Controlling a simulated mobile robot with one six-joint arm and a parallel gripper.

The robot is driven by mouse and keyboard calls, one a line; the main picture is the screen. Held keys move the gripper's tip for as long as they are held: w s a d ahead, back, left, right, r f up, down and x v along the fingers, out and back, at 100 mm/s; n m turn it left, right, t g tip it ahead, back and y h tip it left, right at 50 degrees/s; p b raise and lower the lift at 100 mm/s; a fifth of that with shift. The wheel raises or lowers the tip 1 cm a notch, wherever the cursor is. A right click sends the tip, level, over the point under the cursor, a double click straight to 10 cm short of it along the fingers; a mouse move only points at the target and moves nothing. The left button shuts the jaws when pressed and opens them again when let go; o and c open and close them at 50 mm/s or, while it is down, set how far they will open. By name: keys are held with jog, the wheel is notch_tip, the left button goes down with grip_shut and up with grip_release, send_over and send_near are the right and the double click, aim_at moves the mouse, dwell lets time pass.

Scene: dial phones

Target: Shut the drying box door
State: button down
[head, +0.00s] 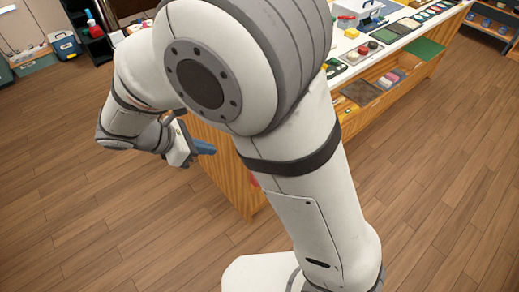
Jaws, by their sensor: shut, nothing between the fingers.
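My gripper (204,148) is left of the middle, in front of the end panel of a wooden counter. Its fingers point right and are shut with nothing between them. A pale box with a grey handle and some blue (358,10) stands at the far end of the counter, cut by the top edge. I cannot tell whether it is the drying box. No door can be made out. My own arm hides much of the counter.
The wooden counter (232,180) has a white top holding several small items and trays. An open shelf (362,92) below holds coloured pieces. Boxes and a dark rack (90,35) stand at the back left. The plank floor (90,220) is clear at left and right.

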jog(key=d+r+p+x, duration=0.1)
jog(key=d+r+x, duration=0.1)
jog(key=x, duration=1)
jog(key=shift+w+d+f+p, duration=0.25)
jog(key=shift+w+p, duration=0.1)
jog(key=shift+w, duration=0.1)
